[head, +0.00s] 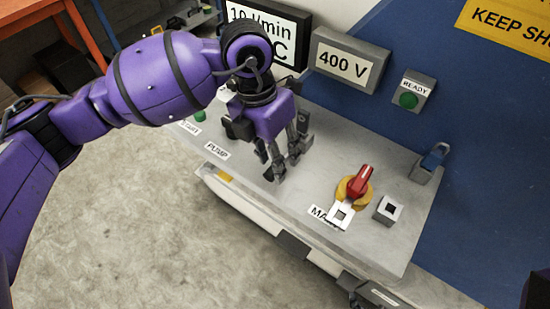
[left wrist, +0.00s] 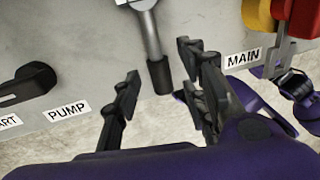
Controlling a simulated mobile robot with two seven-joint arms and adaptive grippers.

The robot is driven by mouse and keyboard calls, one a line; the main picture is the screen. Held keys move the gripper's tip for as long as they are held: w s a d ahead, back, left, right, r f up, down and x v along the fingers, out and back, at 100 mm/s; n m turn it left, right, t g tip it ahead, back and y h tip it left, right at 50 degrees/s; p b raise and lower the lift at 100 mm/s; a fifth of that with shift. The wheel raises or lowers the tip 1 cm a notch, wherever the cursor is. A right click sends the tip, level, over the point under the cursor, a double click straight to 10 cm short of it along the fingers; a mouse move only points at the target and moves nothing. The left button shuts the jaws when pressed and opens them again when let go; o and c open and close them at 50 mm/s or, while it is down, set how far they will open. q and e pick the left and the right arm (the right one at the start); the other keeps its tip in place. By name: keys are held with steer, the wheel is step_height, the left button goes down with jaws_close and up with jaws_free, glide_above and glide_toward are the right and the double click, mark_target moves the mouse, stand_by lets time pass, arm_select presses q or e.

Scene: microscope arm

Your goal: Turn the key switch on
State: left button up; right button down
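My left gripper (head: 284,166) is over the sloping grey panel, between the PUMP and MAIN labels. In the left wrist view its fingers (left wrist: 160,70) are apart, with a metal lever with a black grip (left wrist: 158,70) between their tips; I cannot tell whether they touch it. A red rotary handle (head: 362,180) on a yellow base stands by the MAIN label and shows partly in the left wrist view (left wrist: 305,18). A grey box with a blue piece (head: 434,158) is at the panel's right. I cannot tell which control is the key switch. My right gripper is not identifiable.
The grey panel (head: 315,190) also bears a white square frame (head: 341,215), a small grey square block (head: 388,208) and a black knob (left wrist: 32,84) near PUMP. A 400 V sign (head: 344,66) and a green READY lamp (head: 408,99) are behind. Concrete floor lies in front.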

arm_select(q)
steer(key=shift+s+d+f, duration=0.1)
steer(key=shift+f, duration=0.6)
jaws_close()
arm_select(e)
steer(key=shift+w+r, duration=0.2)
steer(key=shift+w, duration=0.15)
